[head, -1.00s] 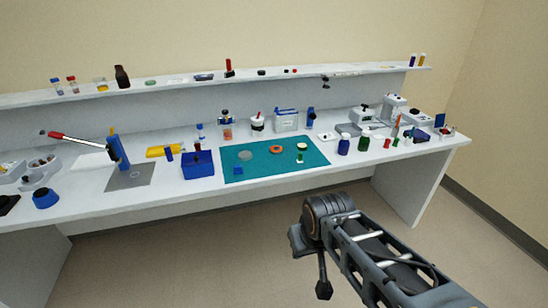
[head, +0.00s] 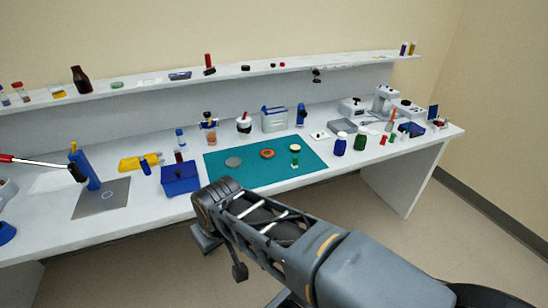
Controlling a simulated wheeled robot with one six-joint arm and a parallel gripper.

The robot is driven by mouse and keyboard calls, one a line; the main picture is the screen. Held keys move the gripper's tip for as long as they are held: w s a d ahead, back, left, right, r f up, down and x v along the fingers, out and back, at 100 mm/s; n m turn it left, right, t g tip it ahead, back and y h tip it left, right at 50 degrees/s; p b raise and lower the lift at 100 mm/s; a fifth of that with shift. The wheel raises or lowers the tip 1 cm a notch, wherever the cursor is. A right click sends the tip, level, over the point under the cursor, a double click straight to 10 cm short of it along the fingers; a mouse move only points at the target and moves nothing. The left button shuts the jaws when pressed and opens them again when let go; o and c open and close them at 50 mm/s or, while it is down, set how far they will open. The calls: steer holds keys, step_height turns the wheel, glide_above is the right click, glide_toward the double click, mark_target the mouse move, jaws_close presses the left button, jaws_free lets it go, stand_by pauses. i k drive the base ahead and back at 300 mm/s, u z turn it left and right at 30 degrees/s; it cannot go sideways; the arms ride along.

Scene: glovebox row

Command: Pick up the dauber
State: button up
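A small upright piece with a round cream top and a green and white lower part (head: 295,150) stands near the right end of the teal mat (head: 232,180). It looks most like the dauber, but it is too small to be certain. My gripper (head: 223,256) hangs below the front of my arm, over the floor before the bench. Its two dark fingers look apart, with bare floor between them, and nothing shows in them. It is well short of the upright piece and lower in the picture.
An orange ring (head: 267,154) and a grey disc (head: 233,162) lie on the mat. A blue box (head: 181,180) stands at its left. A blue bottle (head: 340,145) and a green bottle (head: 361,140) stand to its right. A loaded shelf (head: 130,96) runs behind.

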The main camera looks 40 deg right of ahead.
mark_target(293, 166)
steer(key=z, duration=0.6)
steer(key=i, duration=0.85)
steer(key=z, duration=0.9)
